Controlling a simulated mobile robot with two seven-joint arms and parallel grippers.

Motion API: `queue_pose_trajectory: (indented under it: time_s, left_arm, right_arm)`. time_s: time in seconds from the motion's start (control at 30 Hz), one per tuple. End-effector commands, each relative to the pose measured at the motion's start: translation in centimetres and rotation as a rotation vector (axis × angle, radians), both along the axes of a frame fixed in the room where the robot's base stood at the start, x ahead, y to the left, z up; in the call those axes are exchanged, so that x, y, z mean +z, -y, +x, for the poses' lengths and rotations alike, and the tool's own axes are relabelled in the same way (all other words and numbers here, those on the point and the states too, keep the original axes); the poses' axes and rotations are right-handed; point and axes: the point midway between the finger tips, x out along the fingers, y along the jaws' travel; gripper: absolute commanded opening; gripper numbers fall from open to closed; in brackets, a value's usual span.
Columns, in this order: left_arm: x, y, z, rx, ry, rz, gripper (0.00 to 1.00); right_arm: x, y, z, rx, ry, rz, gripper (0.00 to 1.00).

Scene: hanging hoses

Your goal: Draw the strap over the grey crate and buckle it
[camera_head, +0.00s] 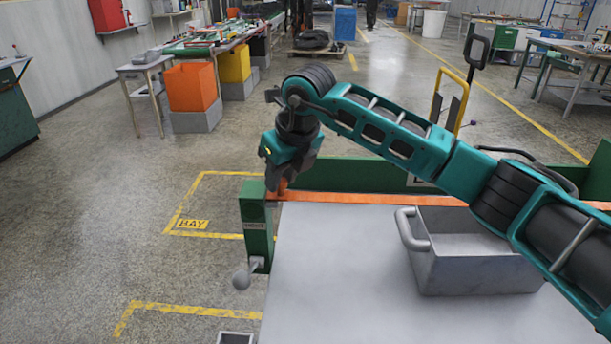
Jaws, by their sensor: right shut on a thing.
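The grey crate (478,272) stands on the right part of the pale tabletop, with a handle on its left end. The orange strap (335,197) runs taut and nearly level along the table's far side, passing behind the crate as seen here and then behind my right arm. My right gripper (281,184) points down at the far left corner of the table, shut on the strap's left end. It is beside the top of a green post (256,226) with a small label. The gripper partly hides the strap end. I cannot make out a buckle. My left gripper is not in view.
A crank with a grey knob (242,277) sticks out low on the green post. A green rail (350,174) borders the table's far side. The tabletop left of the crate (335,265) is clear. A yellow-marked floor bay (192,224) lies left of the post.

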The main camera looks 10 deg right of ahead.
Motion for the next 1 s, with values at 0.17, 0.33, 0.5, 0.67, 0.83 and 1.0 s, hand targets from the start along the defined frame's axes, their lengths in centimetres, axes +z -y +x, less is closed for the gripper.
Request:
queue_pose_trajectory:
  time_s: [0.17,0.33,0.5,0.67,0.83,1.0]
  left_arm:
    - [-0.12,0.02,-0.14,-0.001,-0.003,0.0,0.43]
    - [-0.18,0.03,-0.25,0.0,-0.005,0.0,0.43]
    - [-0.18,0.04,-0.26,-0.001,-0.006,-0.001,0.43]
    - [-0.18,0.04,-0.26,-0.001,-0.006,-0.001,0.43]
    - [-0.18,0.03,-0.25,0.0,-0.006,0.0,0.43]
    - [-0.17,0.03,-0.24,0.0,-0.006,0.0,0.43]
  right_arm:
    - [0.07,-0.83,0.3,0.0,0.003,0.001,0.0]
    - [0.1,-0.97,0.34,0.0,0.004,0.003,0.0]
    - [0.13,-1.04,0.33,0.001,0.005,0.006,0.0]
    - [0.11,-1.0,0.31,0.002,0.003,0.004,0.41]
    - [0.06,-0.92,0.3,0.001,0.002,0.003,0.41]
    - [0.1,-0.86,0.27,0.0,0.001,0.002,0.41]
